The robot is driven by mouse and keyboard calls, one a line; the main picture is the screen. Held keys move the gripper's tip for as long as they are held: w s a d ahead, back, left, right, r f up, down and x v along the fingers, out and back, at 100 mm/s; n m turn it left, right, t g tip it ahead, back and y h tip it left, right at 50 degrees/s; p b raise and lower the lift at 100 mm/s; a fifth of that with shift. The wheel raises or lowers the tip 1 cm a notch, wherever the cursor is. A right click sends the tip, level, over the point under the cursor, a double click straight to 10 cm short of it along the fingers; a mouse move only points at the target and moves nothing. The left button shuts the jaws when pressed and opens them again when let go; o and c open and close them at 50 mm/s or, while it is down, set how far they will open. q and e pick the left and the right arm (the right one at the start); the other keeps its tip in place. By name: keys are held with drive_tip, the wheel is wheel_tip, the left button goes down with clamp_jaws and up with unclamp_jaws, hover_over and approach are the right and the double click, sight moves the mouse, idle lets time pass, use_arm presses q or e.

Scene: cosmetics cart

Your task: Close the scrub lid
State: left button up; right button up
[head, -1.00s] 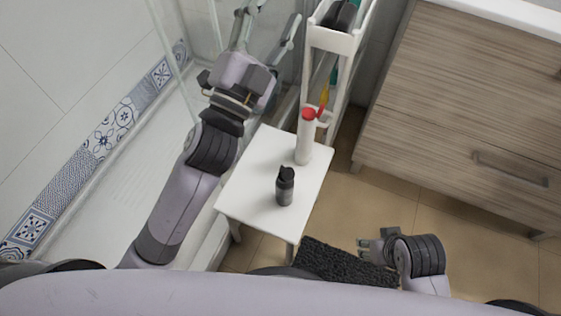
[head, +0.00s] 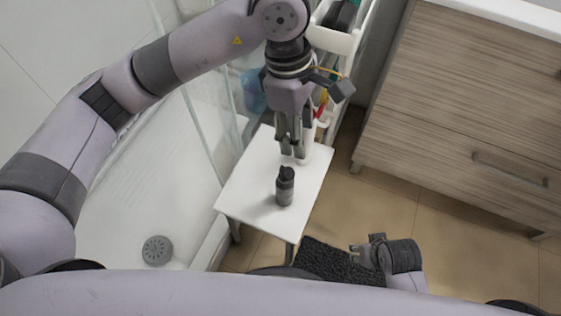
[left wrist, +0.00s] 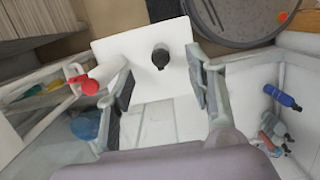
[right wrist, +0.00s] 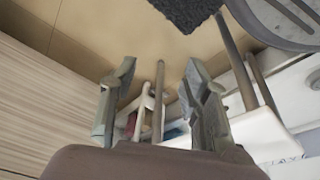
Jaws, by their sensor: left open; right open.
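A dark bottle with a black top (head: 285,186) stands upright on the small white table (head: 250,200); it also shows in the left wrist view (left wrist: 160,56). I cannot tell for sure which is the scrub. My left gripper (head: 293,152) is open and empty above the table, pointing down behind the dark bottle. My right gripper (head: 357,255) is open and empty, low right of the table.
A white shelf cart (head: 333,40) with items stands behind the table. A wooden drawer cabinet (head: 460,110) is at the right. A glass shower screen and shower tray are at the left. A dark mat (head: 325,260) lies on the floor. The table's front left is clear.

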sight(281, 167)
use_arm(q)
drive_tip(key=w+a+t+y, duration=0.1)
drive_tip(key=w+a+y, duration=0.1)
drive_tip(key=a, duration=0.2)
drive_tip(key=f, duration=0.5)
drive_tip(key=f+b, duration=0.1)
drive_tip(key=f, duration=0.4)
drive_tip(key=f+b, duration=0.1)
drive_tip(key=f, duration=0.4)
drive_tip(key=shift+w+d+f, duration=0.1)
drive_tip(key=shift+d+f, duration=0.2)
drive_tip(key=shift+f, duration=0.6)
use_arm(e)
drive_tip(key=w+v, duration=0.1)
drive_tip(key=v, duration=0.7)
drive_tip(key=shift+r, duration=0.3)
use_arm(q)
drive_tip(key=shift+c, duration=0.3)
